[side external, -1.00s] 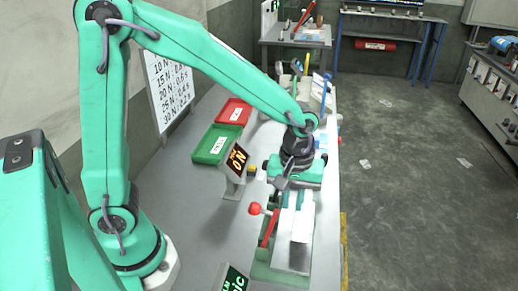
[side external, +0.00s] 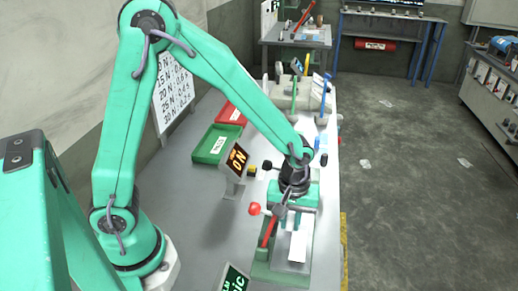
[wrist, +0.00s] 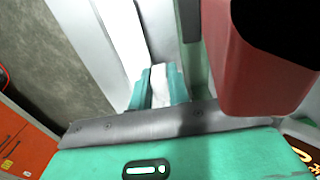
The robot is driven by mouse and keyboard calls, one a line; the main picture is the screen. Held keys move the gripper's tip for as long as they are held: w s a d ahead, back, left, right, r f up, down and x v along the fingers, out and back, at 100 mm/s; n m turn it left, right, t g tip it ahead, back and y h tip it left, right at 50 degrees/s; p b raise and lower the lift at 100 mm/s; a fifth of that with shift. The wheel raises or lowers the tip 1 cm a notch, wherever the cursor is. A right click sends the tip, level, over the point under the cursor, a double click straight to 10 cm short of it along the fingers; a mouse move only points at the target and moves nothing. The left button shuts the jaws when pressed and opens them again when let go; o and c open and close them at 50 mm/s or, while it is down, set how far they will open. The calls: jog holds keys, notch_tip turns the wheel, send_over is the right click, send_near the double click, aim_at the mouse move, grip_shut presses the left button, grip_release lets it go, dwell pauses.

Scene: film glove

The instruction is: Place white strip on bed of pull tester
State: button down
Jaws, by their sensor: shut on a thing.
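The pull tester (side external: 262,271) has a green base, a flat grey bed and a red-knobbed lever (side external: 254,209). My gripper (side external: 291,222) is above the bed, with its teal fingers pointing down. In the wrist view my gripper (wrist: 158,90) is closed around a narrow white piece (wrist: 163,74), which looks like part of the white strip (side external: 297,246). In the side view the strip extends from below the fingers along the bed; whether it lies flat on it everywhere cannot be told. The wrist view shows the pale bed (wrist: 88,35) beyond the fingers.
A red block-like part (wrist: 255,65) stands close at the right of the fingers in the wrist view. A small display (side external: 236,161) stands left of the tester. Green (side external: 216,144) and red (side external: 232,112) trays lie behind it. The table's right edge is close to the tester.

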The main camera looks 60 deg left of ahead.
aim_at(290, 219)
jog(key=shift+f, duration=0.6)
dwell(0.3)
jog(key=c, duration=1.3)
grip_release()
jog(key=shift+f, duration=0.1)
jog(key=shift+c, duration=0.2)
jog(key=shift+s, duration=0.1)
jog(key=shift+a, duration=0.1)
notch_tip(290, 219, up, 14)
jog(key=shift+f, duration=0.25)
